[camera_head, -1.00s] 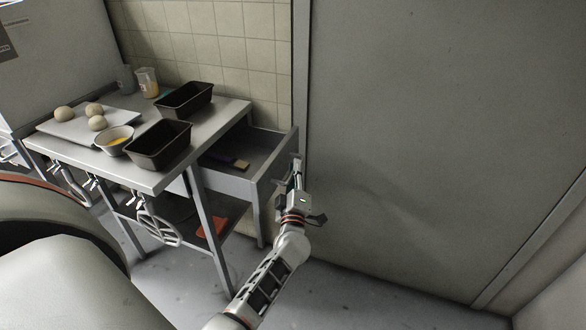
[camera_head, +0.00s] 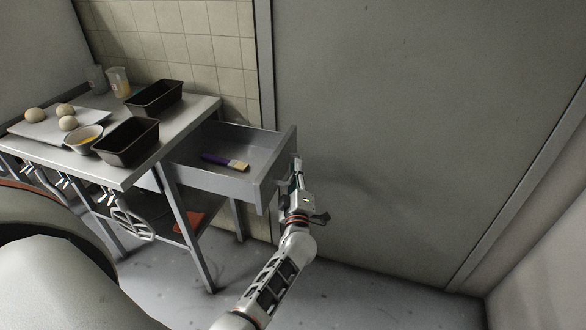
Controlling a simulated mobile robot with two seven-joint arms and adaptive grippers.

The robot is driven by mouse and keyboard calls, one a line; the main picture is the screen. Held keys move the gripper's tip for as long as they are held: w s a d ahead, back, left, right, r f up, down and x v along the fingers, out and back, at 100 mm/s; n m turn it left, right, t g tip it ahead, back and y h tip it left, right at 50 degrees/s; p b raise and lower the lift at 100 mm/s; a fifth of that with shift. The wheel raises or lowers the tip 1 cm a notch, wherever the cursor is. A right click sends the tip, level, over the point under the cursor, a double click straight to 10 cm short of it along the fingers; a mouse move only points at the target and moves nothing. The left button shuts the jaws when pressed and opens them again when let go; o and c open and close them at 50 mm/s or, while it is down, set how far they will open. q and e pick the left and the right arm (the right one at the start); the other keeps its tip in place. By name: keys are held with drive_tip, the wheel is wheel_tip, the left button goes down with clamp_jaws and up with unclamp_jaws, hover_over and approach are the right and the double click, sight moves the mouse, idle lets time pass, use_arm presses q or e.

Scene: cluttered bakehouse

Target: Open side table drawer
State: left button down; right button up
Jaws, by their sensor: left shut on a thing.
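The side table (camera_head: 187,118) is a grey metal table on the left. Its drawer (camera_head: 222,182) sticks far out of the table's right end, and its inside shows. A brush (camera_head: 225,162) with a purple handle and pale bristles lies in the drawer. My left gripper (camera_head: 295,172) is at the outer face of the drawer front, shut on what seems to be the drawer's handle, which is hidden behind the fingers. My right gripper is not in view.
On the tabletop are two dark loaf tins (camera_head: 128,141), a tray (camera_head: 30,132) with dough balls, a bowl (camera_head: 83,138) and a jug (camera_head: 118,82). Whisks and tools (camera_head: 130,222) hang along the front edge. A large grey panel (camera_head: 400,130) stands behind; the floor at right is clear.

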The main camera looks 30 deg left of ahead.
use_arm(q)
drive_tip(key=shift+f, duration=0.1)
drive_tip(key=c, duration=2.1)
unclamp_jaws()
drive_tip(key=shift+s+d, duration=0.1)
drive_tip(key=shift+s, duration=0.05)
drive_tip(key=shift+v, duration=3.9)
